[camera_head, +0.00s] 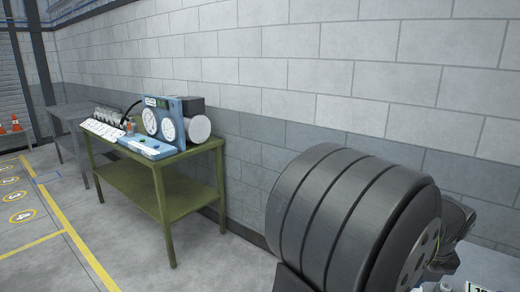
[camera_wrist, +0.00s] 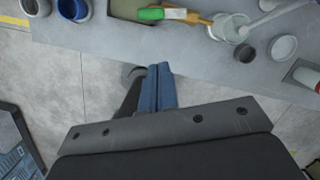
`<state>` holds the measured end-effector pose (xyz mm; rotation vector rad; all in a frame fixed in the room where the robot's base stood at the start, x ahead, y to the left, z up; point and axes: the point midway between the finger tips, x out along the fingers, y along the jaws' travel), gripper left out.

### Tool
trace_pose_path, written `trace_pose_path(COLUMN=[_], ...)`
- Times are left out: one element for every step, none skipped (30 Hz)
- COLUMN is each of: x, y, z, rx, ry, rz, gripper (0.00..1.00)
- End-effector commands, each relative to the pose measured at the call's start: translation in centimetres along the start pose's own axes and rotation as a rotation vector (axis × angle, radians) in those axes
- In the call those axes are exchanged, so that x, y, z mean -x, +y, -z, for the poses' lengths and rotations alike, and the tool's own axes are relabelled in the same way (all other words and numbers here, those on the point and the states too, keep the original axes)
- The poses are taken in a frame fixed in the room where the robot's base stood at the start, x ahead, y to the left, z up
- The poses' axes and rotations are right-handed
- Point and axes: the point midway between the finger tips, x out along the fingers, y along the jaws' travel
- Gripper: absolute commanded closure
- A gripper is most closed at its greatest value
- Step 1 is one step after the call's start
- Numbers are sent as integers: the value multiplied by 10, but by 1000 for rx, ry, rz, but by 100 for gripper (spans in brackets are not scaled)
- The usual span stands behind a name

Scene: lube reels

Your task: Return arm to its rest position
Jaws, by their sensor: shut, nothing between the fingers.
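My gripper (camera_wrist: 158,70) shows in the wrist view, its two blue fingers lying side by side and touching. Nothing is held between them. The fingers point toward the front edge of a grey worktop (camera_wrist: 190,55) and appear close to that edge in the picture; the height between them cannot be told. My gripper does not show in the head view, so the arm's overall pose is hidden there.
A green-handled brush (camera_wrist: 160,14), a blue-rimmed cup (camera_wrist: 73,9), a white tub (camera_wrist: 232,27) and a red-labelled can (camera_wrist: 306,76) are on the worktop. In the head view, a large dark ribbed drum (camera_head: 335,215) stands right and a green bench (camera_head: 150,190) by the wall.

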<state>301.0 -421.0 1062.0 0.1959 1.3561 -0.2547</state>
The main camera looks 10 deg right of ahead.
Motion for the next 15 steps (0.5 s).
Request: trace_pose_path(x=[-18, -24, -32, -38, -44, -53, -59, -65, -73, -79, -85, -93, -99, -103, -101], y=[1, 1, 1, 0, 0, 0, 0, 0, -1, -1, -1, -2, -2, -2, -4], z=[3, 2, 2, 3, 3, 3, 3, 3, 3, 3, 3, 3, 3, 3, 3], rx=[-1, -1, -1, 0, 0, 0, 0, 0, 0, 0, 0, 0, 0, 4, 37], ry=[13, 12, 12, 12, 11, 12, 12, 11, 11, 11, 10, 11, 10, 11, 11], rz=[-11, -11, -11, -10, -10, -10, -10, -10, -10, -10, -10, -11, -10, -11, -14], gripper=[100, 100, 100, 100, 100, 100, 100, 100, 100, 100, 100, 100, 100, 100, 100])
